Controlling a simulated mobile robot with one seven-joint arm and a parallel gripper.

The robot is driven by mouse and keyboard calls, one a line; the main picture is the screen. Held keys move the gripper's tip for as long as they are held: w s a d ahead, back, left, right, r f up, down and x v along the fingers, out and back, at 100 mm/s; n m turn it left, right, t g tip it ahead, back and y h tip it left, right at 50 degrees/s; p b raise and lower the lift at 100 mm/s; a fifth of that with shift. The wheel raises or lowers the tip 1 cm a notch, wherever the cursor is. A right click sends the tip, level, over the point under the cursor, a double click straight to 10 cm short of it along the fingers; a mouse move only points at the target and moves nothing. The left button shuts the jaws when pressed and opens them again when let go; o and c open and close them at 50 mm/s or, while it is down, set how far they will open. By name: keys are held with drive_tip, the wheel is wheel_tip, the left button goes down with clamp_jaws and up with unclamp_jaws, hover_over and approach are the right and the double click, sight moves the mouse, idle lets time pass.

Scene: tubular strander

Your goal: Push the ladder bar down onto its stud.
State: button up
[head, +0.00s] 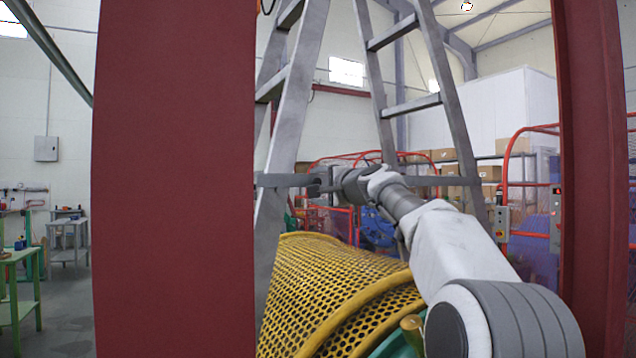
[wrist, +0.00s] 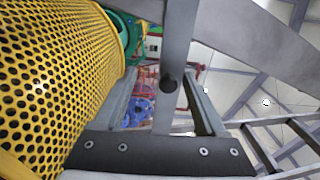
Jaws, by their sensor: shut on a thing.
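The grey ladder bar (head: 284,180) runs level across the ladder's legs in the head view. It continues to the right behind my arm. In the wrist view the ladder bar (wrist: 178,35) runs from the top edge down between my fingers. My gripper (head: 318,187) is shut on the bar near its left part; in the wrist view my gripper (wrist: 167,85) has a finger on each side of it. A dark round spot shows on the bar between the fingers; I cannot tell whether it is a hole or a stud end. I cannot make out the stud or the bar's seating.
The grey ladder (head: 291,100) stands around the bar. A yellow perforated guard (head: 325,285) lies below my arm, and at left in the wrist view. A wide red post (head: 173,180) blocks the left, and another red post (head: 592,180) stands at right.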

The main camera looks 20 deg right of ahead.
drive_tip(key=shift+d+f, duration=0.1)
drive_tip(key=shift+f, duration=0.25)
drive_tip(key=s+d+b, duration=0.3)
drive_tip(key=s+b, duration=0.2)
drive_tip(key=s, duration=1.2)
drive_tip(key=shift+r+b, duration=0.35)
drive_tip(key=shift+d, duration=0.1)
